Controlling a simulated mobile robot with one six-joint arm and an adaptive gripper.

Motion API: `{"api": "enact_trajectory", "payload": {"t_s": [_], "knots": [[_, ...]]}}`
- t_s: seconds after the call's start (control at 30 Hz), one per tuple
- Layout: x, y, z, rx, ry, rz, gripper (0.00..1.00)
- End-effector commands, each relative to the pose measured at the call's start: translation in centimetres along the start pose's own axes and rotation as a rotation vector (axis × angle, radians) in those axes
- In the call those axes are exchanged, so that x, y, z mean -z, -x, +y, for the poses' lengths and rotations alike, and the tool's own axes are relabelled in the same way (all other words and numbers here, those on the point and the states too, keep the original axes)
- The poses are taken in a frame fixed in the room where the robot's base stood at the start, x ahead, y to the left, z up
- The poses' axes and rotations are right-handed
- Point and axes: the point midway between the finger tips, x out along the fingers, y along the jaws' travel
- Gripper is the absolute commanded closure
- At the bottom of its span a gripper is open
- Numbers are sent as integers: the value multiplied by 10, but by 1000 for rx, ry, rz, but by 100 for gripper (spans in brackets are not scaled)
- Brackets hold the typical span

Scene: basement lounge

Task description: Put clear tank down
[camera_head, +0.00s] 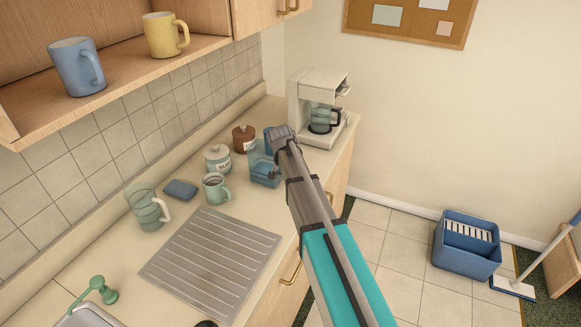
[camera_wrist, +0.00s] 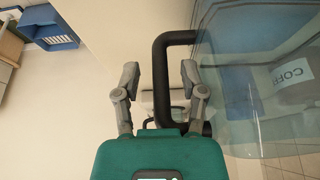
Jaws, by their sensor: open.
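The clear tank (camera_head: 265,176), a see-through bluish container, appears to stand upright on the counter below the cupboard. In the wrist view the clear tank (camera_wrist: 245,95) fills the right side, with its black handle (camera_wrist: 178,38) reaching toward my gripper. My gripper (camera_wrist: 160,78) is open, with one finger on each side of the handle and visible gaps between. In the head view my gripper (camera_head: 277,137) is at the tank's right side and hides part of it, including the handle.
A coffee maker (camera_head: 302,92) stands at the counter's far end. Brown (camera_head: 240,140) and white (camera_head: 217,157) canisters, a green mug (camera_head: 215,188), a blue sponge (camera_head: 181,190) and a glass pitcher (camera_head: 147,212) are left of the tank. A metal drainboard (camera_head: 212,262) lies in front.

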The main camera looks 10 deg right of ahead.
Motion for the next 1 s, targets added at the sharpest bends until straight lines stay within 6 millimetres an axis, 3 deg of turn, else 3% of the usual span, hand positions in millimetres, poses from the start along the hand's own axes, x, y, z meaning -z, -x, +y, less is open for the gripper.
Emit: {"api": "enact_trajectory", "payload": {"t_s": [0.47, 1.0], "knots": [[2, 9, 0, 0, 0, 0, 46], [3, 54, 0, 0, 1, 0, 46]]}}
